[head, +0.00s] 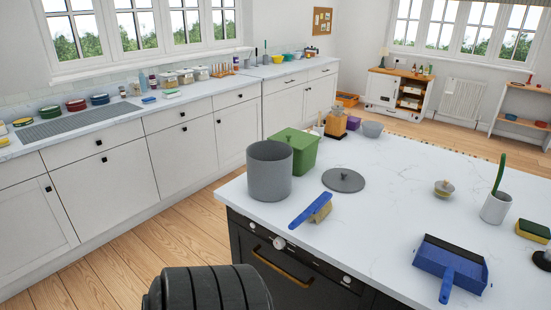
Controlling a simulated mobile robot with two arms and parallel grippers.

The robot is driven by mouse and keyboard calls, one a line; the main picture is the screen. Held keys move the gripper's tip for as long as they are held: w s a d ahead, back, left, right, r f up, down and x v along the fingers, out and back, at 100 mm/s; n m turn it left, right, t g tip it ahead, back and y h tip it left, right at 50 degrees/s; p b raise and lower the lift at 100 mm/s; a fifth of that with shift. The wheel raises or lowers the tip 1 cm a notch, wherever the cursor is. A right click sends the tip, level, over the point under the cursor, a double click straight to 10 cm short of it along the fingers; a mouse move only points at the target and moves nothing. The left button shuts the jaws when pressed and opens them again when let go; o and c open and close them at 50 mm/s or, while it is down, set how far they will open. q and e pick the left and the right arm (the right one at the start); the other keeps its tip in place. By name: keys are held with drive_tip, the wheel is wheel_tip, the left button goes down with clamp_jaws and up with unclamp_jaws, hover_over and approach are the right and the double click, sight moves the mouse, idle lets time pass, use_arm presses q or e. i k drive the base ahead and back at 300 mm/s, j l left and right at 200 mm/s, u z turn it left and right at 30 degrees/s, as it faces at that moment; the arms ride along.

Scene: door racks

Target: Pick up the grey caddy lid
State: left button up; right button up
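The grey caddy lid (343,181) is a flat round disc with a small knob on top. It lies flat on the white island worktop (400,195). The grey caddy (269,174) is an open round bin standing upright to the left of the lid, near the worktop's edge. The lid is apart from it, with nothing on top of it. A dark ribbed part at the bottom of the view looks like one of my arm links. Neither of my grippers shows.
A green lidded caddy (304,153) stands behind the grey one. A blue-handled brush (311,209) lies in front of the lid. A blue dustpan (450,266), a white pot (495,208) and a sponge (533,231) are to the right.

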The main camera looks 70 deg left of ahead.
sight(342, 180)
drive_tip(key=i+u, duration=0.1)
drive_tip(key=u, duration=0.25)
drive_tip(key=i+u, duration=0.15)
drive_tip(key=u, duration=0.25)
drive_tip(key=i+l+u, duration=0.1)
drive_tip(key=u, duration=0.25)
